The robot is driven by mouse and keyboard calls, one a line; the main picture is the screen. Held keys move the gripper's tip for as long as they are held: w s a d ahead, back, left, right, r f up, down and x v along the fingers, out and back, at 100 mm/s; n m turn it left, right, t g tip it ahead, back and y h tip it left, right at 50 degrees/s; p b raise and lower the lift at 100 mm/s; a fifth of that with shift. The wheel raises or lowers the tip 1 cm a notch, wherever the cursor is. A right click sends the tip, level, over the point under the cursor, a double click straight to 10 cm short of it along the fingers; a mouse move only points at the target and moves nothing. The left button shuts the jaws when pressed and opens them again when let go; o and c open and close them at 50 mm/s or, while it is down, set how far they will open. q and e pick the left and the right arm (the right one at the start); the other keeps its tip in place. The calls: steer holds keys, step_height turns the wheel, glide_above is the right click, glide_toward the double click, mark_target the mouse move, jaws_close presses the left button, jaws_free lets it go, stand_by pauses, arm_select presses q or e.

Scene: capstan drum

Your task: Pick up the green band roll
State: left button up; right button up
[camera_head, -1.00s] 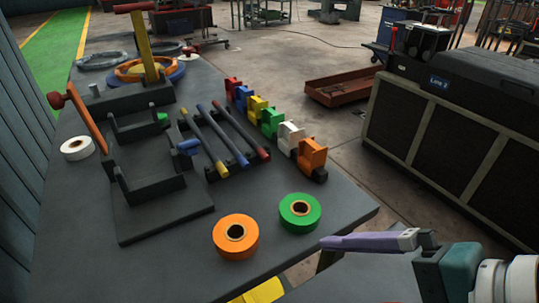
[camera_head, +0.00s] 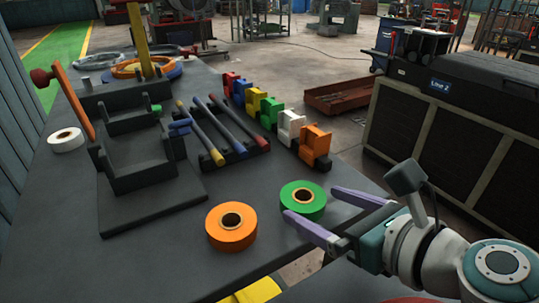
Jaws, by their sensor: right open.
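The green band roll (camera_head: 302,200) lies flat on the dark table (camera_head: 170,262), near its right edge. My right gripper (camera_head: 310,207) comes in from the right with its two purple fingers apart. The near fingertip is at the roll's lower left side in the picture, and the far fingertip is to the right of the roll. I cannot tell whether either finger touches the roll. The orange band roll (camera_head: 231,227) lies just left of the green one. My left gripper is not in view.
A dark cradle stand (camera_head: 140,175) and a rack of coloured rods (camera_head: 222,135) stand behind the rolls. Several coloured clamp blocks (camera_head: 290,127) line the table's right edge. A white roll (camera_head: 66,140) lies at the left. The table in front of the cradle is clear.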

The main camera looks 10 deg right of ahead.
steer(key=x, duration=0.3)
steer(key=shift+b, duration=0.35)
steer(key=shift+r, duration=0.1)
steer(key=c, duration=1.2)
steer(key=shift+r, duration=0.15)
